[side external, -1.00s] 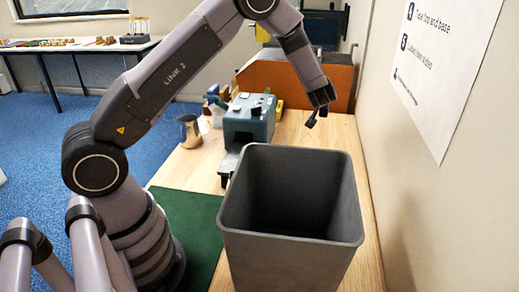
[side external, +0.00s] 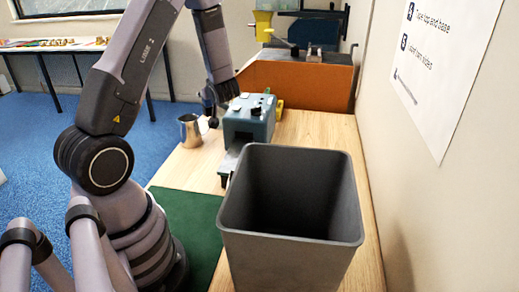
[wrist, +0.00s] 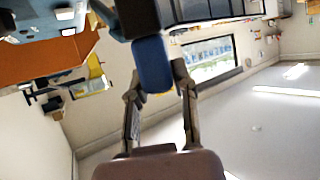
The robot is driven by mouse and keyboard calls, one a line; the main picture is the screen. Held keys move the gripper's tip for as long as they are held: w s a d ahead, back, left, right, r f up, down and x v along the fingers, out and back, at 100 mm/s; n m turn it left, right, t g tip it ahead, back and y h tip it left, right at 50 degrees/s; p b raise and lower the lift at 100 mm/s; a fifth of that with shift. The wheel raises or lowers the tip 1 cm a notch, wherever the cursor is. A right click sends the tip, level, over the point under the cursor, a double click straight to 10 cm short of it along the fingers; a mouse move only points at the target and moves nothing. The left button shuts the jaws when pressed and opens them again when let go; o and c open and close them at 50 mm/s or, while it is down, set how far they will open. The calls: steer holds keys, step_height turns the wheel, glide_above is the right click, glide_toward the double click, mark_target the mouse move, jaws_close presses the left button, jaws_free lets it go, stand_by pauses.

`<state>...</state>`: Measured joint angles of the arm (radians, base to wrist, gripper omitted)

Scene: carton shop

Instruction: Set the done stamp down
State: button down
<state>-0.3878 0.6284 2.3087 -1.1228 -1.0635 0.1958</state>
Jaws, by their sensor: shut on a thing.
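My gripper (side external: 212,118) hangs fingers down above the wooden bench, between the metal jug (side external: 190,131) and the teal machine (side external: 249,122). In the wrist view my gripper (wrist: 158,78) is shut on the done stamp (wrist: 152,62), a blue and black piece held between the two fingers. No mark can be read on it. In the side view the stamp is hard to make out against the dark fingers, and I cannot tell whether it touches anything.
A tall grey bin (side external: 290,245) stands open at the front of the bench (side external: 300,127). A green mat (side external: 192,222) lies left of it. An orange-brown unit (side external: 300,83) stands at the back. Some bare wood shows left of the teal machine.

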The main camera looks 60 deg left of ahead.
steer(key=s+a+n+g, duration=0.1)
steer(key=s+n+g, duration=0.1)
steer(key=s, duration=0.6)
steer(key=shift+y, duration=0.3)
steer(key=shift+w+a+f, duration=0.1)
steer(key=shift+w+f, duration=0.05)
steer(key=shift+f, duration=3.2)
steer(key=shift+w+f, duration=0.2)
steer(key=shift+f, duration=3.1)
steer(key=shift+w+a+f, duration=0.1)
steer(key=shift+w+f, duration=0.05)
steer(key=shift+f, duration=3.2)
steer(key=shift+f, duration=0.2)
steer(key=c, duration=0.9)
jaws_free()
steer(key=shift+r, duration=0.1)
